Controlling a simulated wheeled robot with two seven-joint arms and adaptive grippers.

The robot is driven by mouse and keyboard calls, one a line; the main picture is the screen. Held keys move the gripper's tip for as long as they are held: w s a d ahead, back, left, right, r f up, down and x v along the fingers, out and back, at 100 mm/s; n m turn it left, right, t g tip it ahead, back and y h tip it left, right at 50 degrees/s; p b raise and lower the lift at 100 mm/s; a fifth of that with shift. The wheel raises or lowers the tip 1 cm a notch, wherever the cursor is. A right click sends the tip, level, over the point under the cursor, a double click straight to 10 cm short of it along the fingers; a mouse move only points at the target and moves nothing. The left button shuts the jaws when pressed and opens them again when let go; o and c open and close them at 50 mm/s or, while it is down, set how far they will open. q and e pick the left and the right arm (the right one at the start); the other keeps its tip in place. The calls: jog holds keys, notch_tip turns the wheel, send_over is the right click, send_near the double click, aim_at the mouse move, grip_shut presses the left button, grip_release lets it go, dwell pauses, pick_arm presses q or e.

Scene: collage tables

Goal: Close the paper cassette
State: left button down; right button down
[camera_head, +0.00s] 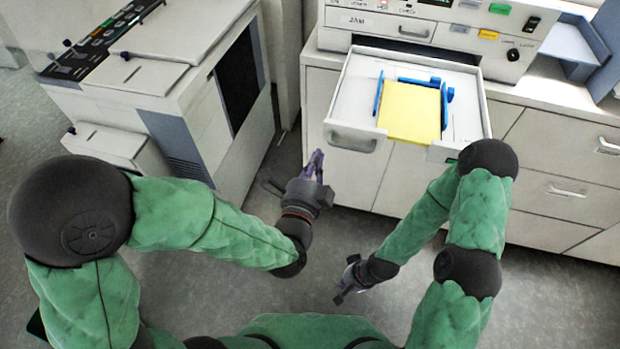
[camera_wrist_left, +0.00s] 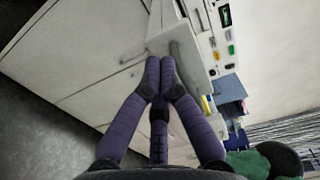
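The paper cassette (camera_head: 352,93) is a white tray pulled out of the machine, with blue guides (camera_head: 379,92) and yellow paper (camera_head: 410,112) in it. Its front has a grey handle (camera_head: 352,141) on the left. My left gripper (camera_head: 316,158) is left of and below that handle, apart from it in the head view. In the left wrist view its purple fingers (camera_wrist_left: 159,68) have their tips together, with nothing seen between them. My right gripper (camera_head: 342,294) hangs low over the floor, away from the cassette; its fingers are too small to read.
The machine (camera_head: 432,28) with buttons stands on white cabinets (camera_head: 560,135). A large white copier (camera_head: 160,75) is on the left. A blue-grey tray (camera_head: 575,45) is at the right. The grey floor (camera_head: 340,240) between my arms is clear.

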aim_at(325, 134)
pick_arm(q)
jog(key=b+x, duration=0.1)
jog(key=x, duration=0.3)
jog(key=shift+f, duration=0.1)
jog(key=shift+w+d, duration=0.15)
jog(key=shift+w, duration=0.45)
pick_arm(e)
jog(key=shift+f, duration=0.75)
pick_arm(q)
jog(key=shift+w, duration=0.1)
